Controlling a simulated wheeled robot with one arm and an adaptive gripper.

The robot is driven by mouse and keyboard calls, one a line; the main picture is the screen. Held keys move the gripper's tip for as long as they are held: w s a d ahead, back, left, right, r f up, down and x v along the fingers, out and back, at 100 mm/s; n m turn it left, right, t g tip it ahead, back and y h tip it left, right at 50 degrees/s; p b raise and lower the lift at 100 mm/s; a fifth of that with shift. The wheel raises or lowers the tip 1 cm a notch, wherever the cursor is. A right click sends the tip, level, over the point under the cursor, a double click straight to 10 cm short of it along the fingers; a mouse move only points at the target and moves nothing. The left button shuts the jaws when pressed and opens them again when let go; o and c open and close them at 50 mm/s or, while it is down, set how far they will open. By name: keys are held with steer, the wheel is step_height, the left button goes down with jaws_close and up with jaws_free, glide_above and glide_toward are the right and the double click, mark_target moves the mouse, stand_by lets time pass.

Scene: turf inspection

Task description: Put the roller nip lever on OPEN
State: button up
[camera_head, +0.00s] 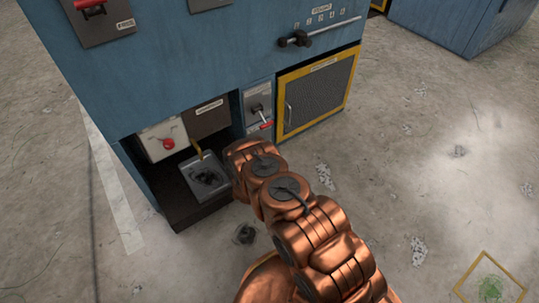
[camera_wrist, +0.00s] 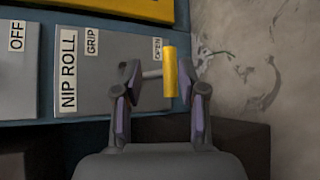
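The nip roll panel (camera_wrist: 97,85) is a grey plate in the wrist view, turned sideways, with GRIP near its middle and OPEN near its right edge. Its lever has a thin metal shaft and a yellow handle (camera_wrist: 170,72). The handle shows on the OPEN side, but I cannot tell how far the lever is turned. The left finger hides the shaft's base.
In the head view a yellow-framed mesh guard (camera_head: 318,92) is right of a small grey control panel (camera_head: 258,95). A recess at left holds a grey tray (camera_head: 190,176) and a white box with a red button (camera_head: 168,143). Open concrete floor (camera_head: 420,130) lies right.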

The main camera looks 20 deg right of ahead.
steer(key=v, duration=0.6)
steer(key=shift+a, duration=0.1)
stand_by(0.5)
